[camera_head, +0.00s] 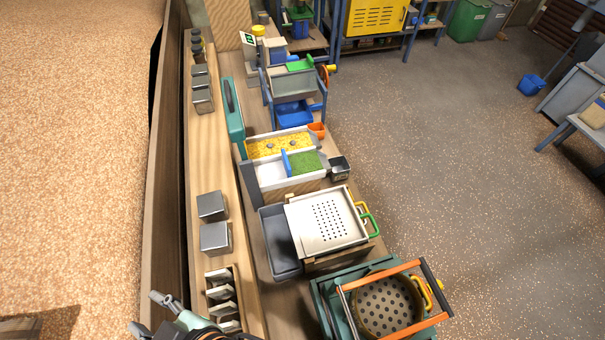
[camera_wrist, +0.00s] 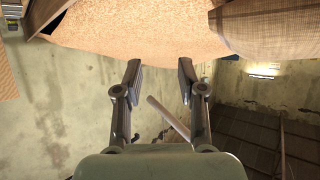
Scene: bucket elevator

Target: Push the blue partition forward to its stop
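The blue partition (camera_head: 286,163) stands upright in a white tray (camera_head: 271,178) in the middle of the bench, in the head view. Green granules (camera_head: 308,162) lie to its right, and the white floor on its left is bare. My gripper (camera_head: 162,312) is at the bottom left of the head view, far from the partition. In the wrist view my gripper (camera_wrist: 157,80) has its two fingers spread apart with nothing between them. The partition does not show in the wrist view.
A yellow-filled tray (camera_head: 278,145) adjoins behind. A small dark bin (camera_head: 340,168) and an orange cup (camera_head: 317,130) sit at the right. A perforated white tray (camera_head: 327,219) stands in front. A teal case (camera_head: 232,108) and metal blocks (camera_head: 212,206) lie to the left.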

